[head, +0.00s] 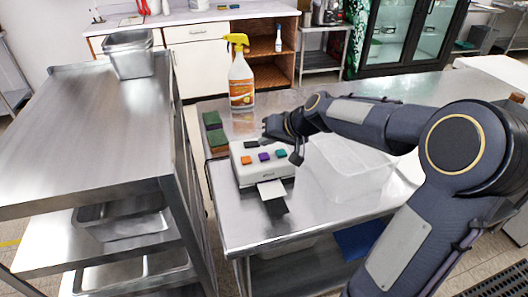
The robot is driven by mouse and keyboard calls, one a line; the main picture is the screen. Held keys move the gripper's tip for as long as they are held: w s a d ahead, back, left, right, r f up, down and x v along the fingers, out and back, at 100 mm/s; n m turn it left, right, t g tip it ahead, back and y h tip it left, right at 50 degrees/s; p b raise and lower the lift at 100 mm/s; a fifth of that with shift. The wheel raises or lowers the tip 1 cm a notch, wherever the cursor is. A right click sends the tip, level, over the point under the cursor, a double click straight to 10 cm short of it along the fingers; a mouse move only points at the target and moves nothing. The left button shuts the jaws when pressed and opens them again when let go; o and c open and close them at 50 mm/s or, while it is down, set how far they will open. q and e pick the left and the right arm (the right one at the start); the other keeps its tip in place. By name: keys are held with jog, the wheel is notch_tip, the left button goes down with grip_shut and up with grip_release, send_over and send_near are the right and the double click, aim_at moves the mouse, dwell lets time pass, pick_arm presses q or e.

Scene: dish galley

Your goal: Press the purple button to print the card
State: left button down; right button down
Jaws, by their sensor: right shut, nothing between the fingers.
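A white button box (240,176) sits on the steel table. Its top has an orange button (246,160) at left, a purple button (264,157) in the middle and a teal button (281,153) at right. A white card (271,189) sticks out at the box's front edge, with a dark flat piece (276,207) just below it. My right gripper (269,127) is shut and empty, above and behind the box's far side, apart from the purple button in the picture. My left gripper is out of view.
A clear plastic bin (345,178) stands right of the box, under my right arm. A spray bottle (241,82) and green-brown sponges (214,130) are behind and left. A steel shelf cart (85,120) stands at left.

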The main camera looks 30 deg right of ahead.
aim_at(267, 157)
jog(key=shift+r+p, duration=0.9)
jog(key=shift+r, duration=0.65)
jog(key=s+a+r+n+g, duration=0.1)
jog(key=s+a, duration=0.3)
jog(key=s, duration=0.4)
jog(key=s+a+n+g, duration=0.1)
jog(key=s+a, duration=0.3)
jog(key=s, duration=0.4)
jog(key=s+a+f, duration=0.2)
jog(key=s, duration=0.4)
jog(key=s+a+f+n+g, duration=0.1)
jog(key=s+a+f, duration=0.1)
jog(key=s, duration=0.4)
jog(key=shift+f, duration=0.6)
